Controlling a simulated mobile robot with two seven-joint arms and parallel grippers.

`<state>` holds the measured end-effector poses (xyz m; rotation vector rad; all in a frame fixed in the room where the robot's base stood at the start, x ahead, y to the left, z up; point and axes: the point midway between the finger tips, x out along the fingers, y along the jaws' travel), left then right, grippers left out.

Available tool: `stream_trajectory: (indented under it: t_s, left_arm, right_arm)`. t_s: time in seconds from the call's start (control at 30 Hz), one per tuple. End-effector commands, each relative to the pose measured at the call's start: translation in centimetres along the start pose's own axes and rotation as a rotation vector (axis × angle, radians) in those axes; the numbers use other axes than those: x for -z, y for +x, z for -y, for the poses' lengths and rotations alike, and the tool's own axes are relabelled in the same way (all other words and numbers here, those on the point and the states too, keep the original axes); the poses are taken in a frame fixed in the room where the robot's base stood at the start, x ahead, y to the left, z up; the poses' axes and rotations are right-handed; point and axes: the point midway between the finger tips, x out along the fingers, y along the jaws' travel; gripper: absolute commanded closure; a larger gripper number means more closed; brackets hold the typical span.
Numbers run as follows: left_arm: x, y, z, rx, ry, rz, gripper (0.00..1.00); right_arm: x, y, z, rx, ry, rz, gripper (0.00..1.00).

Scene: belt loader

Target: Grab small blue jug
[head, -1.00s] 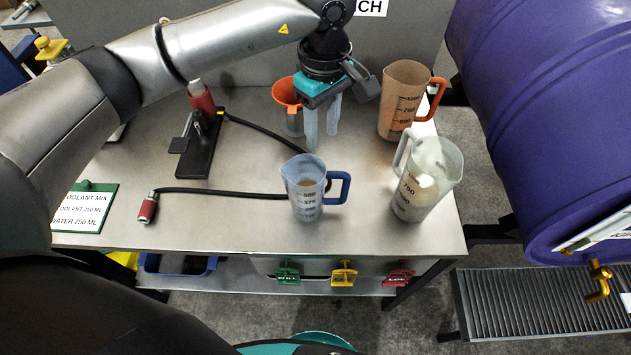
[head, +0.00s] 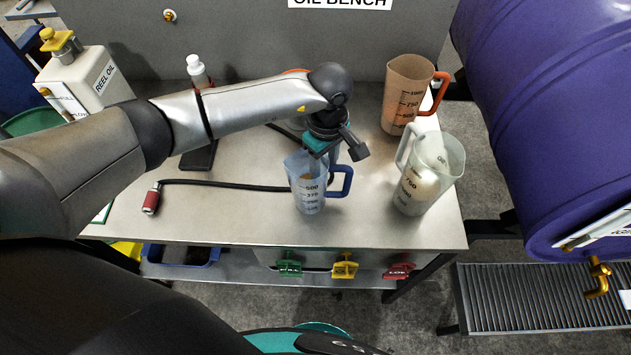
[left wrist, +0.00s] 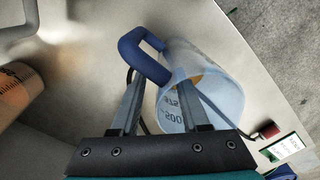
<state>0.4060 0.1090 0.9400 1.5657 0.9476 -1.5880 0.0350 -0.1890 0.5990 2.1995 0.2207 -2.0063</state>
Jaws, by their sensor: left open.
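The small blue jug (head: 309,190) stands upright near the front middle of the bench, with its dark blue handle (head: 346,180) facing right. Its translucent body carries printed marks. My left gripper (head: 326,160) is open, pointing down at the jug's rim and handle. In the left wrist view the open fingers (left wrist: 158,74) reach toward the handle (left wrist: 143,57). The right-hand finger overlaps the mouth of the jug (left wrist: 222,90); I cannot tell whether it touches. My right gripper is not in view.
A clear jug (head: 432,175) and an orange-handled jug (head: 404,95) stand to the right. A black hose with a red end (head: 151,199) runs behind the blue jug. A reel oil container (head: 88,85) is at the left and a purple drum (head: 545,110) at the right.

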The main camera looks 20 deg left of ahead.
Motion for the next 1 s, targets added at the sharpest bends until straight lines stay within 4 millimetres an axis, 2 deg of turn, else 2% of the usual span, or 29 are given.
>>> stream_trajectory:
  t_s: [0.1, 0.37, 0.77, 1.0]
  left_arm:
    - [-0.02, 1.30, 0.04, 0.001, -0.001, 0.001, 0.55]
    - [0.03, 1.58, 0.03, 0.000, -0.001, 0.000, 0.55]
    - [0.04, 1.54, 0.04, 0.000, -0.001, 0.000, 0.99]
    - [0.04, 1.53, 0.03, 0.000, -0.001, 0.000, 1.00]
  right_arm:
    - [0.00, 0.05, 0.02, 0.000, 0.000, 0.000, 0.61]
    - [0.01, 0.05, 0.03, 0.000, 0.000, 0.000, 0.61]
    - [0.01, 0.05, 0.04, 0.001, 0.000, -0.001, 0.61]
    - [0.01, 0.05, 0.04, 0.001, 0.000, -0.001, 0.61]
